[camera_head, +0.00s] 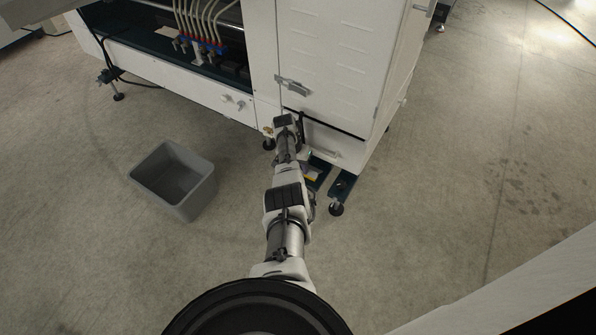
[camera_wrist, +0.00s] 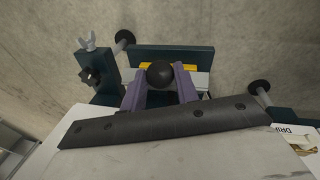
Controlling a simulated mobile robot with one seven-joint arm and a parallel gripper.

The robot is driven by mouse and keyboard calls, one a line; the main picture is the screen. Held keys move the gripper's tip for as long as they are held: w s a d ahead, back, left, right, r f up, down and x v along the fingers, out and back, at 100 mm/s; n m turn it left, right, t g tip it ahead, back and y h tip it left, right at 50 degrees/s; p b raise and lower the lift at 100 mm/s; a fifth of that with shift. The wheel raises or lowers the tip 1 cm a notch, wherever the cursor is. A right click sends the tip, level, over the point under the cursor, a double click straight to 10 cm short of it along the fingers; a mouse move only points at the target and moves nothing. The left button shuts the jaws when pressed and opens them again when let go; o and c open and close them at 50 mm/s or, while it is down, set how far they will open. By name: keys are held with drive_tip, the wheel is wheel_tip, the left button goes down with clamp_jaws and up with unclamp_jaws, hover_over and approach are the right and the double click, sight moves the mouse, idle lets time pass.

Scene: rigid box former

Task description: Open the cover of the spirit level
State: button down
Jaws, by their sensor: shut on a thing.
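In the wrist view my gripper (camera_wrist: 160,84) has its two purple fingers on either side of a round black knob (camera_wrist: 160,73), shut on it. Behind the knob, a yellow strip (camera_wrist: 183,67), apparently part of the spirit level, shows against a dark teal block. A pale grey plate, perhaps the cover, lies around the knob; its opening state cannot be told. In the head view a small yellow patch (camera_head: 312,174) shows low beside the white machine, to the right of my arm. My fingertips are hidden there.
A dark bar (camera_wrist: 170,123) with bolts crosses in front of my fingers, above a white panel (camera_wrist: 165,155). Teal feet and a wing screw (camera_wrist: 88,43) stand close by. The white cabinet (camera_head: 330,60) rises behind my arm. A grey bin (camera_head: 190,205) stands left on open floor.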

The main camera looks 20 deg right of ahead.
drive_tip(key=shift+w+d+r+b, duration=0.6)
drive_tip(key=shift+w+d+r, duration=0.15)
drive_tip(key=shift+d+r, duration=0.15)
drive_tip(key=c, duration=1.3)
unclamp_jaws()
drive_tip(key=shift+s+d, duration=0.1)
drive_tip(key=shift+f, duration=0.1)
drive_tip(key=shift+a+r+p, duration=0.25)
drive_tip(key=shift+r+p, duration=0.1)
drive_tip(key=shift+r, duration=0.15)
drive_tip(key=p+v, duration=0.4)
drive_tip(key=v, duration=0.9)
drive_tip(key=shift+s+p, duration=0.1)
drive_tip(key=shift+p, duration=0.2)
drive_tip(key=shift+f, duration=0.1)
